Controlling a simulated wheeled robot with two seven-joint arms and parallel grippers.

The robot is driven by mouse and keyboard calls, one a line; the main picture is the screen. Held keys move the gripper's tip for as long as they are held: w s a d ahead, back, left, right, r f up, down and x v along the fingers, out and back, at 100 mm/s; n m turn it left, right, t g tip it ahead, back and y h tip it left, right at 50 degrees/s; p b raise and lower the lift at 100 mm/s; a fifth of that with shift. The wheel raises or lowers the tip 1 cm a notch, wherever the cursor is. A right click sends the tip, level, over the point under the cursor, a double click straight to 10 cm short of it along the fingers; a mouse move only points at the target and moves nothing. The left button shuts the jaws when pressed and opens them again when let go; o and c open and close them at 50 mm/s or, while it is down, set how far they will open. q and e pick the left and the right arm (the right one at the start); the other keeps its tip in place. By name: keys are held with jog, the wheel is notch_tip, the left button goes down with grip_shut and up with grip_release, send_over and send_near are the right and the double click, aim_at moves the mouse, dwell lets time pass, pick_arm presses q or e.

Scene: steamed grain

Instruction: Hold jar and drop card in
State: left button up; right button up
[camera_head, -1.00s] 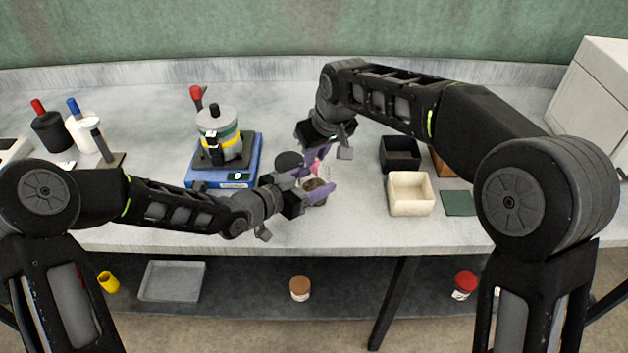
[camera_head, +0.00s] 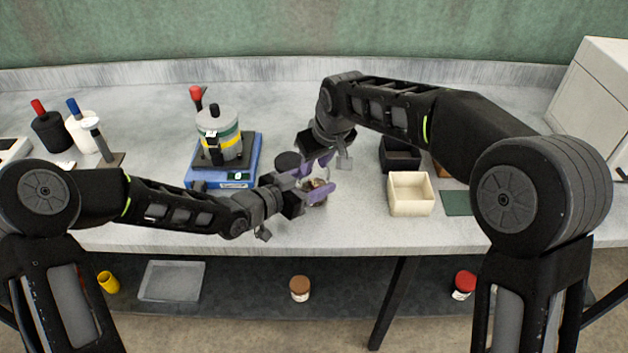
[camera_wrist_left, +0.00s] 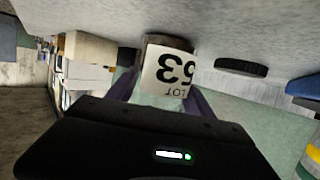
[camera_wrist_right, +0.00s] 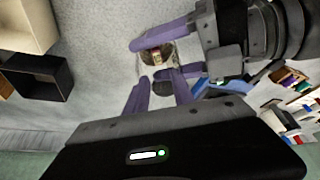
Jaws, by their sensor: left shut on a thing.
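The clear jar (camera_head: 316,203) stands on the bench with brown contents low in it. My left gripper (camera_head: 312,193) is shut around the jar from the left. My right gripper (camera_head: 316,162) is just above the jar mouth. In the right wrist view its purple fingers (camera_wrist_right: 160,92) are apart with nothing seen between them. A small reddish and pale patch (camera_wrist_right: 155,55) shows inside the jar; I cannot tell clearly whether it is the card.
A dark round lid (camera_head: 288,161) lies behind my left gripper. A blue device (camera_head: 243,177) bearing a grey pot (camera_head: 220,135) stands to the left. A cream box (camera_head: 411,193), a black box (camera_head: 399,155) and a green mat (camera_head: 457,203) are to the right.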

jog(key=v, duration=1.2)
dwell(0.4)
pick_arm(q)
jog(key=o, duration=1.8)
jog(key=v, duration=1.2)
jog(key=shift+r, duration=0.1)
